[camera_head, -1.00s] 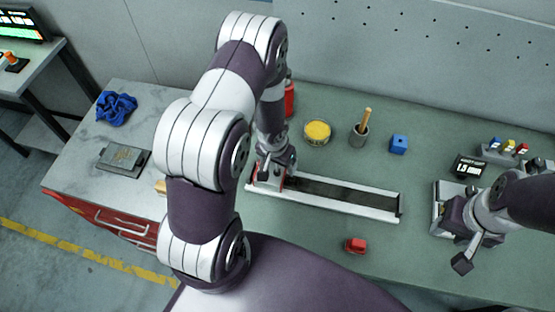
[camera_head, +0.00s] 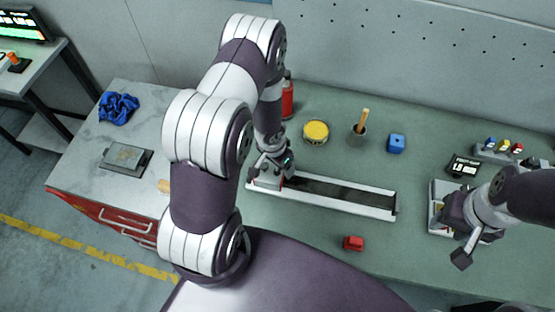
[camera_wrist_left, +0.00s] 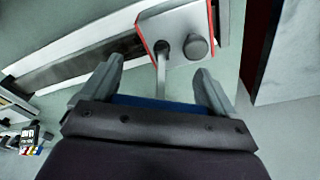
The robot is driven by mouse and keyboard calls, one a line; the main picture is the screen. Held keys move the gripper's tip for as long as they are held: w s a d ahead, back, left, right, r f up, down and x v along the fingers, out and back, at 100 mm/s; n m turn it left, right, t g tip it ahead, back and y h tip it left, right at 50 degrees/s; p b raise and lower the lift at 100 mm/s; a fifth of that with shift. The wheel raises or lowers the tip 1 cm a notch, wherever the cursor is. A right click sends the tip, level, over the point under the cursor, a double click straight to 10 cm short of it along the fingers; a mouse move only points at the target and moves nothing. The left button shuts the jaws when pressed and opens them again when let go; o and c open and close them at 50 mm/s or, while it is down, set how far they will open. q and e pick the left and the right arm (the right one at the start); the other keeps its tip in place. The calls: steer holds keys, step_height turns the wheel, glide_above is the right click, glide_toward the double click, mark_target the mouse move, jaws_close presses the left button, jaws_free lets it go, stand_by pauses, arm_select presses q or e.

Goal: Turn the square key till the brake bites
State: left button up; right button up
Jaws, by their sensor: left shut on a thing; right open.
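In the left wrist view, the key shows as a thin grey shaft (camera_wrist_left: 160,75) with a blue grip (camera_wrist_left: 160,103). My left gripper (camera_wrist_left: 160,90) is shut on the blue grip, one finger at each side. The shaft's far end meets a dark round socket on the red-edged pale end block (camera_wrist_left: 180,22), beside a dark round knob (camera_wrist_left: 197,47). How deep it sits I cannot tell. In the head view, my left gripper (camera_head: 274,168) is at the left end of the long rail (camera_head: 345,205) and hides the key. My right gripper (camera_head: 460,240) is open and empty.
A small black display (camera_head: 463,166) stands at the right by a tray (camera_head: 437,215) under my right gripper. A red block (camera_head: 353,243) lies in front of the rail.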

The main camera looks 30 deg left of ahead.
arm_select(q)
steer(key=shift+s+m+p, duration=0.1)
steer(key=shift+m+p, duration=0.2)
steer(key=shift+p, duration=0.05)
steer(key=shift+m+p, duration=0.7)
steer(key=shift+m, duration=0.1)
steer(key=shift+f+m, duration=0.1)
steer(key=shift+m, duration=0.3)
